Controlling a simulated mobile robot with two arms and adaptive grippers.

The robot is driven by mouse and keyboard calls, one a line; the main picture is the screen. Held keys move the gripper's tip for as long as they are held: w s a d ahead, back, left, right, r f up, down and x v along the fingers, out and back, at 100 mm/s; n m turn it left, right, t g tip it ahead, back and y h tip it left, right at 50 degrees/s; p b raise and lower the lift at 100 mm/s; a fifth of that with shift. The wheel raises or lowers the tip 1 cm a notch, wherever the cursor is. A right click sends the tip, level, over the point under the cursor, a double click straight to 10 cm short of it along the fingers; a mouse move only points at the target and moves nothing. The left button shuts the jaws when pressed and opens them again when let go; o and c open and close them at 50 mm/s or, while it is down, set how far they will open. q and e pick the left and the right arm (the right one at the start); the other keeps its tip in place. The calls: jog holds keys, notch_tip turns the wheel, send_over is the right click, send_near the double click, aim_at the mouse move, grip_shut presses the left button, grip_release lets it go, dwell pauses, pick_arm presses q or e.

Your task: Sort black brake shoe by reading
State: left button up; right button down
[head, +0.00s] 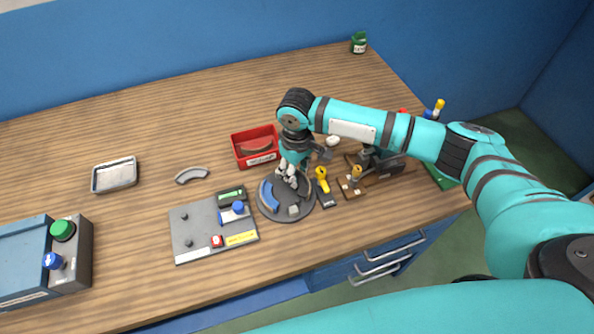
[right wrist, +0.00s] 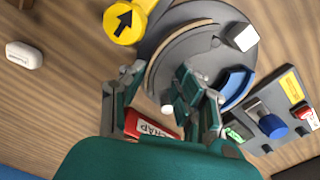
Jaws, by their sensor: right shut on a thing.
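My right gripper (head: 287,180) is low over a round dark plate (head: 301,211). In the right wrist view, its fingers (right wrist: 163,78) are on either side of a curved dark brake shoe (right wrist: 166,52) with a tan edge, and are shut on it. Whether the shoe touches the plate is unclear. A blue curved shoe (head: 268,195) and a small grey block (head: 294,210) are also on the plate. A grey board with a display (head: 231,196) and a blue-knobbed gauge (head: 236,212) lies left of the plate. A red bin (head: 241,160) labelled SCRAP holds a brownish curved piece. My left gripper is out of view.
A grey curved shoe (head: 192,175) and a metal tray (head: 94,181) lie to the left. A box with green and blue buttons (head: 71,262) stands at the far left. A yellow-headed tool (head: 322,178) and a dark fixture (head: 385,165) crowd the right. The back table is mostly clear.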

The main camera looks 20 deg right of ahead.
jog(key=shift+s+f+p, duration=0.35)
jog(key=shift+f+p, duration=0.1)
jog(key=shift+f, duration=0.05)
dwell(0.4)
jog(key=shift+d+p, duration=0.1)
jog(key=shift+p, duration=0.35)
jog(key=shift+s+d+f, duration=0.1)
jog(key=shift+d+f, duration=0.1)
jog(key=shift+f, duration=0.15)
dwell(0.7)
jog(key=shift+f, duration=0.15)
dwell(0.4)
jog(key=shift+d+f+p, duration=0.25)
jog(key=shift+f+p, duration=0.05)
jog(key=shift+p, duration=0.15)
dwell(0.4)
jog(key=c, duration=1.1)
grip_release()
jog(key=shift+c, duration=0.2)
jog(key=o, duration=0.6)
jog(key=shift+w+d+f, duration=0.15)
jog(key=shift+w, duration=0.15)
jog(key=shift+a, duration=0.2)
